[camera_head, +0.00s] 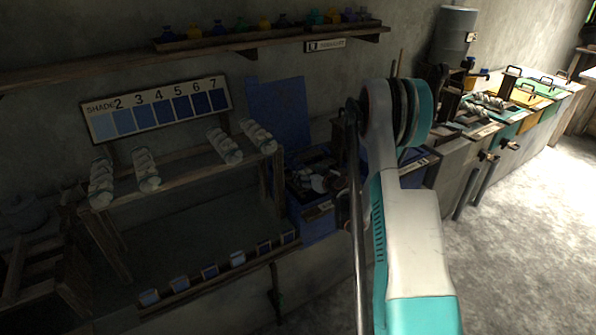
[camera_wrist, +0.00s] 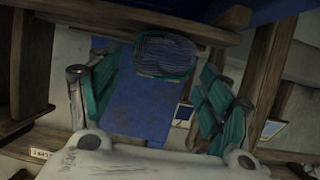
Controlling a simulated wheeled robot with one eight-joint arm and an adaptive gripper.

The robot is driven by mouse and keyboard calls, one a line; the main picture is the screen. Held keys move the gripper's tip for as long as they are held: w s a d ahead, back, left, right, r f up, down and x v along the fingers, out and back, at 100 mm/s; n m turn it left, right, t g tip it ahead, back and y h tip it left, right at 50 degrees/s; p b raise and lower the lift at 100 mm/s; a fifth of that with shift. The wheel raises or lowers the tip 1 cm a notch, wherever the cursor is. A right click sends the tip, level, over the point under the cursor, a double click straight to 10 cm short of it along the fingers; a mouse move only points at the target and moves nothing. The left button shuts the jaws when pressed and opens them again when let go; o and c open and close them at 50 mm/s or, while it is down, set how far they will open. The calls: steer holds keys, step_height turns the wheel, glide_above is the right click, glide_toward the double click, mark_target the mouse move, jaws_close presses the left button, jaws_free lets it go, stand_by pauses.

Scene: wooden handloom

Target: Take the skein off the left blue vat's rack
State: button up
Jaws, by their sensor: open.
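In the wrist view, my gripper (camera_wrist: 160,82) is open, its two teal fingers spread apart. A dark blue-grey, finely ribbed bundle (camera_wrist: 165,52), which looks like the skein, is just beyond the fingertips, near a wooden bar (camera_wrist: 180,27). I cannot tell whether the fingers touch it. A blue surface (camera_wrist: 150,108) shows below it between the fingers. In the head view, a blue vat (camera_head: 318,224) stands left of my arm, with a blue panel (camera_head: 280,112) behind it.
A wooden stand (camera_head: 190,180) with several white skeins and a shade board (camera_head: 158,107) are at left. A shelf (camera_head: 200,43) with small coloured jars runs along the wall. More vats with green and orange lids (camera_head: 540,88) stand at right. The pale floor (camera_head: 530,230) is clear.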

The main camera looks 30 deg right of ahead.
mark_target(298, 168)
steer(key=b+x, duration=0.1)
steer(key=x, duration=0.1)
steer(key=f+b+x, duration=0.1)
steer(key=x, duration=0.1)
steer(key=shift+w, duration=0.4)
steer(key=shift+d, duration=0.1)
steer(key=c, duration=1.2)
